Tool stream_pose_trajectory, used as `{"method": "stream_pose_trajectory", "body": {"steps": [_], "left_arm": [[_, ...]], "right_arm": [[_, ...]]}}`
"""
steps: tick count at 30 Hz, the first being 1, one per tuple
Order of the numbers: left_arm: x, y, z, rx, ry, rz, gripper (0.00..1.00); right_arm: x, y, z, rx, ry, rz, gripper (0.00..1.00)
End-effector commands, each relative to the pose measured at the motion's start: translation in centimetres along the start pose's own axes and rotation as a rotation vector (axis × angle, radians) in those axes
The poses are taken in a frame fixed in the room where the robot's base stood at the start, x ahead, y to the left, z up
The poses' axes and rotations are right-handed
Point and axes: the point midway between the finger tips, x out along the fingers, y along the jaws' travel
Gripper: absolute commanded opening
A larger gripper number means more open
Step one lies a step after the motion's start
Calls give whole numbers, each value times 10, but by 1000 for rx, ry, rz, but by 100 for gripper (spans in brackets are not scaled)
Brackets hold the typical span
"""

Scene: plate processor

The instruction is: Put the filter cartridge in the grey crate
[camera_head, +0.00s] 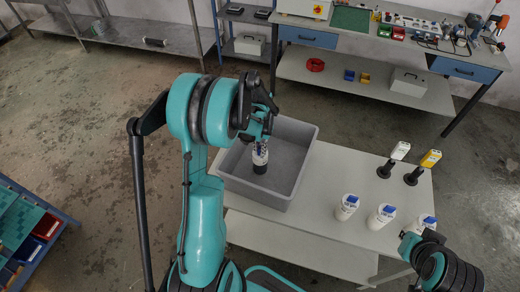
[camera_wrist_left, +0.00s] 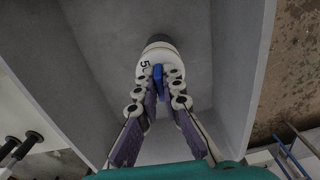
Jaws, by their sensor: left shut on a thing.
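The filter cartridge (camera_head: 260,157), white with a dark lower end, is upright inside the grey crate (camera_head: 305,170), within its walls. My left gripper (camera_head: 262,141) is shut on its top from above. In the left wrist view the fingers (camera_wrist_left: 160,84) close on the blue tab of the cartridge (camera_wrist_left: 145,70), with the grey crate floor (camera_wrist_left: 95,25) behind it. I cannot tell whether the cartridge's lower end touches the floor. My right gripper (camera_head: 408,245) is partly seen at the lower right; its fingers cannot be made out.
White bottles with blue tops (camera_head: 381,217) stand on the table (camera_head: 335,165) right of the crate. A white-topped item (camera_head: 399,150) and a yellow-topped item (camera_head: 430,158) stand on dark bases behind them. The rest of the crate looks empty. A workbench (camera_head: 350,35) stands at the back.

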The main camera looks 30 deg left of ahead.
Motion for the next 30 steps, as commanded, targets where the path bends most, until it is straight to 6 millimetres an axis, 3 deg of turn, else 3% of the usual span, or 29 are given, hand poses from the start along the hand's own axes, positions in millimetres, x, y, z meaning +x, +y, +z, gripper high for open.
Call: {"method": "stream_pose_trajectory", "body": {"steps": [7,9,10,20,25,30], "left_arm": [[4,0,0,0,0,0,0],[3,0,0,0,0,0,25],[3,0,0,0,0,0,28],[1,0,0,0,0,0,28],[-17,0,0,0,0,0,28],[-56,0,0,0,0,0,28]], "right_arm": [[4,0,3,0,0,0,0],[3,0,2,0,0,0,0],[2,0,2,0,0,0,0],[1,0,1,0,0,0,0],[-4,0,-3,0,0,0,0],[-11,0,-8,0,0,0,0]]}}
